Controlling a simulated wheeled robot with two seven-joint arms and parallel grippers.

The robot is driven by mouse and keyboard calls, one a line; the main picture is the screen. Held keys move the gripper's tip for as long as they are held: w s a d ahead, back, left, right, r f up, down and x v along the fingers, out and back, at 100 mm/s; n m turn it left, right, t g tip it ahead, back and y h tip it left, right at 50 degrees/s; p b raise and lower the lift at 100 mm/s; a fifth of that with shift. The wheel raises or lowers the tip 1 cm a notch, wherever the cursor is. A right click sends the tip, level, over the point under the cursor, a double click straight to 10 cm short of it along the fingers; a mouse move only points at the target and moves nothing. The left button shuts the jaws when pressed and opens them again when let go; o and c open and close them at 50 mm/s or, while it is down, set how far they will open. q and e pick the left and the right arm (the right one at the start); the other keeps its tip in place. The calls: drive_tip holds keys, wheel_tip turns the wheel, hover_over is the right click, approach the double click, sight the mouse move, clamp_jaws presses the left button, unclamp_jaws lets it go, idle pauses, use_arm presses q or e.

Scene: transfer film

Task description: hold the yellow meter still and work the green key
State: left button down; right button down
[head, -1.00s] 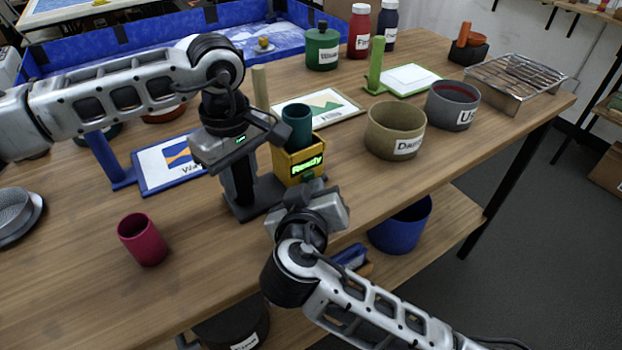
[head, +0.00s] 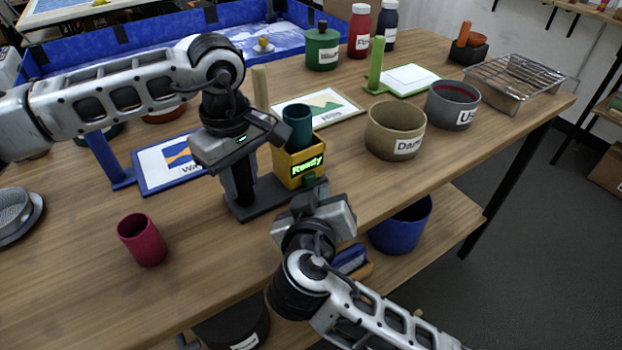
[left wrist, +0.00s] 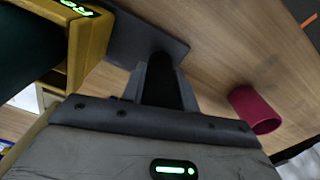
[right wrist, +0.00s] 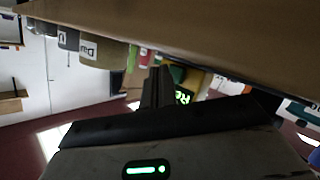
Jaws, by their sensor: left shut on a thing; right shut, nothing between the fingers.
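The yellow meter (head: 289,173) stands on a dark base (head: 262,205) near the table's front edge, its display glowing "Ready" in green. A teal cup (head: 298,122) stands in its top. The small green key (head: 309,180) is low on its front. My left gripper (head: 240,188) is shut on the dark upright post of the base, beside the meter; the post shows between the fingers in the left wrist view (left wrist: 163,85). My right gripper (head: 311,192) is shut and empty, just in front of the key. Whether it touches the key is hidden.
A crimson cup (head: 142,240) stands at left front. A tan pot (head: 394,131) and grey pot (head: 452,105) stand to the right. A blue-framed board (head: 170,165) lies behind my left gripper. A blue bin (head: 400,228) sits on the shelf below.

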use_arm(q)
drive_tip(key=shift+r, duration=0.1)
use_arm(e)
drive_tip(key=shift+s+d, duration=0.8)
drive_tip(key=shift+s, duration=0.2)
drive_tip(key=shift+s+d, duration=0.8)
drive_tip(key=shift+s, duration=0.15)
use_arm(q)
drive_tip(key=c, duration=1)
unclamp_jaws()
